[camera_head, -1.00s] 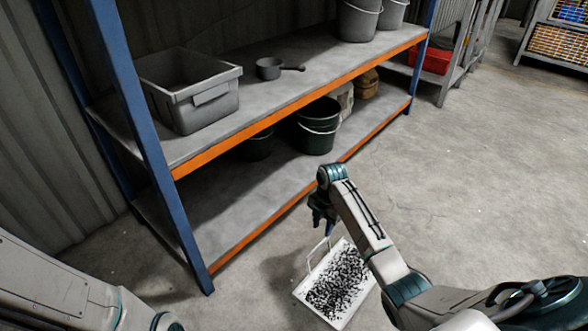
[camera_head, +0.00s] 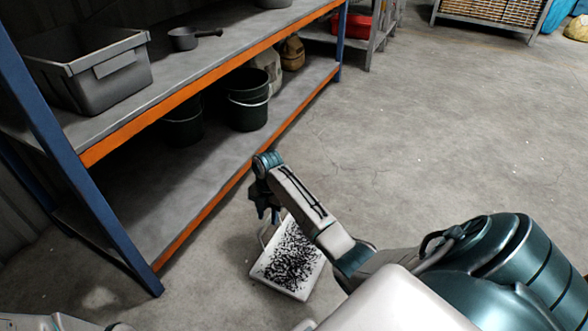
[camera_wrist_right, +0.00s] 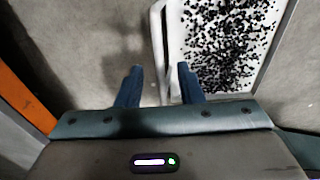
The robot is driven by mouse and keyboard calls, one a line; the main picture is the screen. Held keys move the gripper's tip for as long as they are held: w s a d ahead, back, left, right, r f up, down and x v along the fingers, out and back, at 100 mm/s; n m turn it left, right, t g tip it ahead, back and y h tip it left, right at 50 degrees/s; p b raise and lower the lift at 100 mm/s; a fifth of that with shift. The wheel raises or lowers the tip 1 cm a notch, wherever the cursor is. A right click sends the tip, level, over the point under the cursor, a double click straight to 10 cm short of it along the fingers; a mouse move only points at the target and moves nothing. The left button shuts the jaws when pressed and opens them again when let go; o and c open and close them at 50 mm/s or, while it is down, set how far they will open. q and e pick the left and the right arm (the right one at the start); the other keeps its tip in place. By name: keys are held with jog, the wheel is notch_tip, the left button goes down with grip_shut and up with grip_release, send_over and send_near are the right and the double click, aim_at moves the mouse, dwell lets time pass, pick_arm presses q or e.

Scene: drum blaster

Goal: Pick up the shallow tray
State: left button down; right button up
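The shallow tray (camera_head: 299,293) is white, has a loop handle at its left end and carries many small black pieces. It appears to lie on the floor in front of the shelf. In the right wrist view the tray (camera_wrist_right: 174,60) is at the upper right. My right gripper (camera_head: 266,215) is above the handle end, pointing down. In the wrist view its two fingers (camera_wrist_right: 159,80) are apart, and the handle bar (camera_wrist_right: 157,40) runs into the gap between them. I cannot tell how far above the bar they are. My left gripper is not in view.
A blue and orange shelf (camera_head: 176,117) stands at the left, holding a grey bin (camera_head: 110,90), a grey pan (camera_head: 184,39) and dark green buckets (camera_head: 247,112). Its lower orange edge is close to my right gripper. The floor (camera_head: 440,120) to the right is clear.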

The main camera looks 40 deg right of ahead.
notch_tip(320, 180, down, 3)
jog(key=shift+s+a+r+b, duration=0.1)
jog(key=shift+a+r+b, duration=0.05)
jog(key=shift+b, duration=0.45)
jog(key=shift+r, duration=0.1)
grip_shut()
dwell(0.8)
